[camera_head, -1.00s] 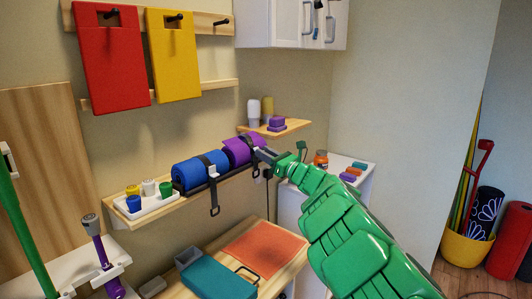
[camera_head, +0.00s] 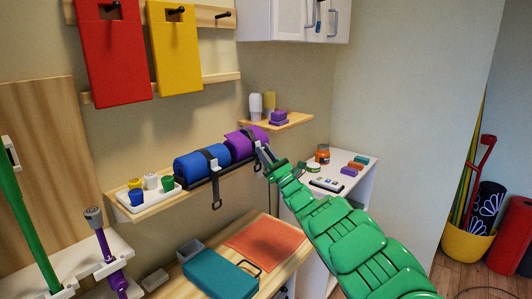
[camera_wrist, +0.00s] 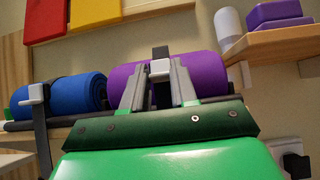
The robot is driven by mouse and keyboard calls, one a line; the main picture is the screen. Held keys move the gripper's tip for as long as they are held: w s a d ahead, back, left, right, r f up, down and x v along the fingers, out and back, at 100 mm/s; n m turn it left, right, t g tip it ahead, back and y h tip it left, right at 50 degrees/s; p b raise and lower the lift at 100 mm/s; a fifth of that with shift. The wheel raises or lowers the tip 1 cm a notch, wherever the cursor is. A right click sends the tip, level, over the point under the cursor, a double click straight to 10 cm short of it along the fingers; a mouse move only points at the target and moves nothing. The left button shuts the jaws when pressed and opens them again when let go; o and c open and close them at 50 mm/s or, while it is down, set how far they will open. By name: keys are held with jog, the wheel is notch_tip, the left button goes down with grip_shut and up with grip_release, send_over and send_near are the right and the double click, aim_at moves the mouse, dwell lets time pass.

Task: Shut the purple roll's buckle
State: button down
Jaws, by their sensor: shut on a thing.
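The purple roll (camera_head: 237,145) lies on the wall shelf, right of the blue roll (camera_head: 195,166). A dark strap crosses the purple roll, and its grey buckle (camera_wrist: 160,69) shows at the roll's front in the wrist view. My gripper (camera_head: 264,157) is at the roll's front right. In the wrist view its fingers (camera_wrist: 159,75) stand on either side of the buckle, with the dark strap between them, and are shut on the buckle. Whether the buckle is fastened cannot be told. The blue roll has its own buckle (camera_wrist: 37,94), with a strap hanging down.
A white tray (camera_head: 150,203) with small cups stands left on the shelf. A small shelf (camera_head: 290,123) with bottles and purple blocks is behind, to the right. A white cabinet (camera_head: 362,170) with small items is right of my gripper. A lower wooden bench holds a teal case (camera_head: 220,275).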

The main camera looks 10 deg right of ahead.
jog(key=shift+w+a+f+t+y, duration=0.15)
jog(key=shift+f+t+y, duration=0.1)
jog(key=shift+t+y, duration=0.15)
dwell(0.3)
jog(key=c, duration=0.9)
grip_release()
jog(key=shift+v, duration=3.9)
